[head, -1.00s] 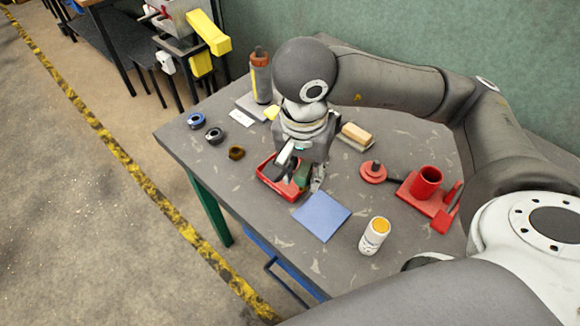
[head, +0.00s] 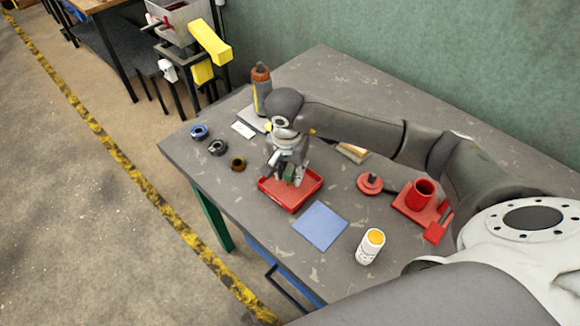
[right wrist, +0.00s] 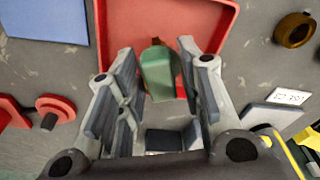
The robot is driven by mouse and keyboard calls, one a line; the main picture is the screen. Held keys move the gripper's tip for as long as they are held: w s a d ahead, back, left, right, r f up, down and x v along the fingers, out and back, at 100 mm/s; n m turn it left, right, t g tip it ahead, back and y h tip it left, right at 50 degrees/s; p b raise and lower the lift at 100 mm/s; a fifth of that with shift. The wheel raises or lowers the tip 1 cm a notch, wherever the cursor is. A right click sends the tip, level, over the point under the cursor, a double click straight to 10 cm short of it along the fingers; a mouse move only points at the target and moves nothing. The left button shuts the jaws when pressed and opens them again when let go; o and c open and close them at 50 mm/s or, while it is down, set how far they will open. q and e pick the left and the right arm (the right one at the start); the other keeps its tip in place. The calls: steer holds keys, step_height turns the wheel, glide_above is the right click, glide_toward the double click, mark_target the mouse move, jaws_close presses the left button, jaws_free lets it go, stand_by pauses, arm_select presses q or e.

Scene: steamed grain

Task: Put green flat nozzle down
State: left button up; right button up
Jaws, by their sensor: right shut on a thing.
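The green flat nozzle (head: 289,174) shows small in the head view at the red tray. In the right wrist view it is a green block (right wrist: 157,74) between my finger pads. My right gripper (head: 285,181) points down over the back part of the red tray (head: 293,209) and is shut on the nozzle. The tray also shows at the top of the right wrist view (right wrist: 205,22). Whether the nozzle touches the tray floor is hard to tell. My left gripper is not in view.
A blue mat (head: 320,226) lies right of the tray, and a white bottle with a yellow top (head: 369,246) stands beyond it. Blue, black and brown rings (head: 237,164) lie left. A red stand (head: 422,196) and red disc (head: 369,184) are right. An orange-topped bottle (head: 261,88) stands behind.

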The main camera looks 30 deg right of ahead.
steer(key=shift+f, duration=0.35)
steer(key=shift+f, duration=0.1)
steer(key=shift+f+b, duration=0.15)
steer(key=shift+b, duration=0.15)
steer(key=o, duration=1)
steer(key=shift+o, duration=0.2)
